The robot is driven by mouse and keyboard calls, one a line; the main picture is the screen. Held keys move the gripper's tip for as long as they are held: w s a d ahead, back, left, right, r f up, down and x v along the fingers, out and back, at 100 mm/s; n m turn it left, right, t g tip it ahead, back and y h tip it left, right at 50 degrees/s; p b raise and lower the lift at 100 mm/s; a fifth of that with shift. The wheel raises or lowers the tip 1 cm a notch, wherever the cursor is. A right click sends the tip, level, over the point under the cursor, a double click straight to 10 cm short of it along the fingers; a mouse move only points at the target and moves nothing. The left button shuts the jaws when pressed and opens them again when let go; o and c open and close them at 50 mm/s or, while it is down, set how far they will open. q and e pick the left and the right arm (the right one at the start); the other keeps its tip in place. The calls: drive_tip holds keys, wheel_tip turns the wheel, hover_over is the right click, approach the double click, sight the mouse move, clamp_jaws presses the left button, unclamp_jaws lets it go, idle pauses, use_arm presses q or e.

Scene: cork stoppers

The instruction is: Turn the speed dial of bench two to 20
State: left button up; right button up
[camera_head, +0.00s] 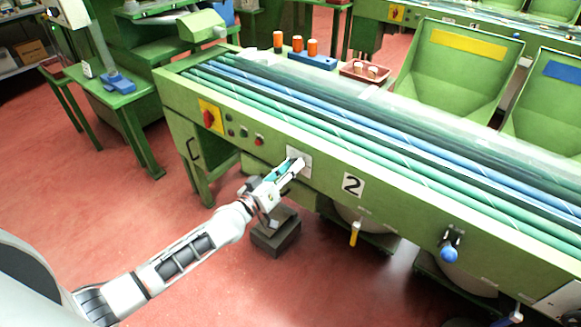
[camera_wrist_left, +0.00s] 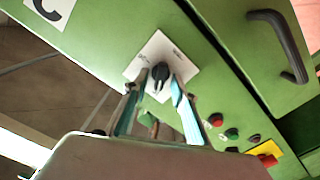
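Bench two is the long green bench (camera_head: 400,201) with the number 2 sign (camera_head: 353,185) on its front. The speed dial is a black knob (camera_wrist_left: 160,71) on a white plate (camera_wrist_left: 178,60) with small markings, too small to read. In the head view the plate (camera_head: 305,166) is partly hidden by my left gripper (camera_head: 292,168), which hides the knob. In the left wrist view the fingertips of my left gripper (camera_wrist_left: 159,80) stand on either side of the knob, with narrow gaps seeming to show. My right gripper is not in view.
Left of the dial in the head view are small buttons (camera_head: 244,132) and a red switch on a yellow plate (camera_head: 209,117). A black handle (camera_wrist_left: 280,40) shows in the wrist view. A blue-knobbed lever (camera_head: 449,254) sticks out further right. A dark block (camera_head: 275,236) stands below the gripper.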

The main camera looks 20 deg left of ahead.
use_arm(q)
clamp_jaws()
